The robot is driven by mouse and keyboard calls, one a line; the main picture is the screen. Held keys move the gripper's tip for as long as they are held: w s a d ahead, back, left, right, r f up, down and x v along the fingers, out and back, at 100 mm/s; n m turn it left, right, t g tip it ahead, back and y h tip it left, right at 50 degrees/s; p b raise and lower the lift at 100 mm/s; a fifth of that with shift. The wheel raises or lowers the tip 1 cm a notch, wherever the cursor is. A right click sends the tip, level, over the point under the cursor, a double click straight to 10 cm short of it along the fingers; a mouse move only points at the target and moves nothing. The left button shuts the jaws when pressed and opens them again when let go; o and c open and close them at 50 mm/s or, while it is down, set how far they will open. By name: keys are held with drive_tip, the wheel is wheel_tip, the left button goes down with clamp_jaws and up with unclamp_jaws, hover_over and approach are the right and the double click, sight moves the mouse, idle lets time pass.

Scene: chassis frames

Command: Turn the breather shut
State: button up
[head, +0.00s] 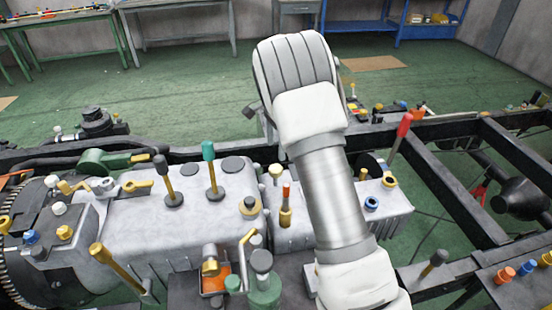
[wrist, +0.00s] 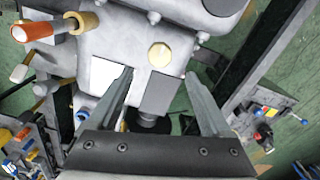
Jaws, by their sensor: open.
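My gripper (wrist: 158,75) is open in the wrist view, its two grey fingers apart with nothing held between them. A cream faceted cap (wrist: 160,54) on the grey gearbox housing (wrist: 110,38) lies just beyond the fingertips, about midway between them. What looks like the same cap (head: 276,171) stands upright on a short stem in the head view, left of my arm. An orange-topped brass fitting (head: 286,205) stands near it, and also shows in the wrist view (wrist: 58,28). No label shows which fitting is the breather. My arm hides the fingers in the head view.
A tall red-tipped lever (head: 400,137) rises right of my arm. Green-tipped (head: 208,152) and dark-tipped (head: 161,165) levers rise at left. Black chassis rails (head: 470,180) run at right. Benches (head: 180,20) stand at the back, with open green floor (head: 190,75) before them.

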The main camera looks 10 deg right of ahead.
wheel_tip(320, 180, up, 9)
drive_tip(key=shift+r+p, duration=0.2)
drive_tip(key=shift+p, duration=0.1)
drive_tip(key=s+r+n+t+y, duration=0.1)
drive_tip(key=s+r+n+t, duration=0.2)
drive_tip(key=s+r+n, duration=0.8)
drive_tip(key=s+f+n+t+h, duration=0.1)
drive_tip(key=s+n, duration=0.3)
drive_tip(key=s, duration=2.1)
drive_tip(key=shift+a+f+t, duration=0.15)
drive_tip(key=shift+t, duration=0.65)
